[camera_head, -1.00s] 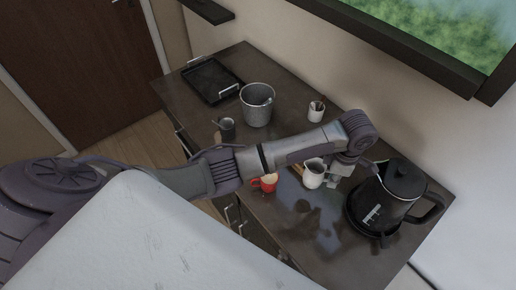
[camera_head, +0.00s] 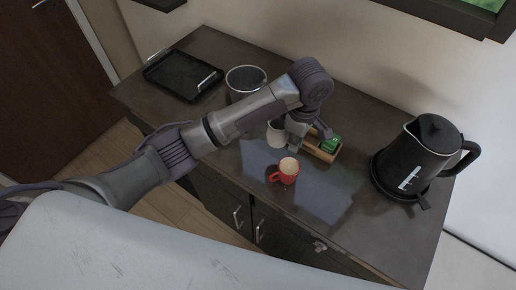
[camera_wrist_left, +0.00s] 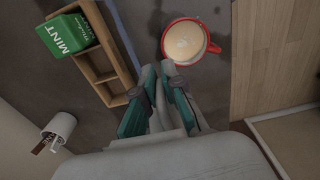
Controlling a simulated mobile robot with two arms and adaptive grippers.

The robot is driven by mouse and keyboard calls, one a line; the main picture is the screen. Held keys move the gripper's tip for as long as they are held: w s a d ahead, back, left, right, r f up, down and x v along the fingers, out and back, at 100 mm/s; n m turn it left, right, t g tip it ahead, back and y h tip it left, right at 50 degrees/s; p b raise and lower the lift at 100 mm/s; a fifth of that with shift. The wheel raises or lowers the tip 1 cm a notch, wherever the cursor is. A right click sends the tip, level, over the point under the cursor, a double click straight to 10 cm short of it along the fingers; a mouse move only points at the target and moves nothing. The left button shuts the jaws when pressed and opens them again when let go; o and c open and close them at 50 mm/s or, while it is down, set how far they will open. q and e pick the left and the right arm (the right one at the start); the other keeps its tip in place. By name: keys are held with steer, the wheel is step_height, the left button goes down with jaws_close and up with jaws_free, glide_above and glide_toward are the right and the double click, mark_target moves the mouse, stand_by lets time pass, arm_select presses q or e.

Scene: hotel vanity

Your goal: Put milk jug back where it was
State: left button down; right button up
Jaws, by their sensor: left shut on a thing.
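My left gripper (camera_head: 294,133) is shut on the white milk jug (camera_head: 277,133), which shows to the left of the fingers, partly hidden by the arm. I cannot tell whether the jug touches the counter. In the left wrist view the fingers of my left gripper (camera_wrist_left: 162,85) are close together; the jug is hard to make out there. The red mug (camera_head: 286,171) with a pale drink stands in front of the jug. It also shows in the left wrist view (camera_wrist_left: 188,41), just beyond the fingertips. My right gripper is not in view.
A wooden box (camera_head: 322,153) with a green mint packet (camera_head: 331,143) is just right of the gripper. A black kettle (camera_head: 412,158) stands at the right. A metal bucket (camera_head: 240,82) and black tray (camera_head: 160,76) are at the left. A white cup with sticks (camera_wrist_left: 62,124) shows in the wrist view.

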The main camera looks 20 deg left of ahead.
mark_target(278, 146)
arm_select(q)
steer(key=a, duration=0.1)
steer(key=a+f, duration=0.1)
steer(key=a, duration=0.1)
steer(key=a+f+p, duration=0.1)
steer(key=shift+a, duration=0.2)
steer(key=a+f, duration=0.1)
steer(key=a+f+p, duration=0.1)
steer(key=a, duration=0.1)
steer(key=shift+a+f, duration=0.1)
steer(key=shift+a, duration=0.2)
steer(key=shift+a+f, duration=0.1)
steer(key=shift+f, duration=0.1)
step_height(278, 146, down, 3)
steer(key=shift+f+p, duration=0.1)
steer(key=shift+p, duration=0.45)
steer(key=shift+f, duration=0.35)
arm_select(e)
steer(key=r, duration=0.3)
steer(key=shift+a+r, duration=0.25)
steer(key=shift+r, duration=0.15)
arm_select(q)
steer(key=shift+f, duration=0.1)
steer(key=c, duration=1.3)
jaws_free()
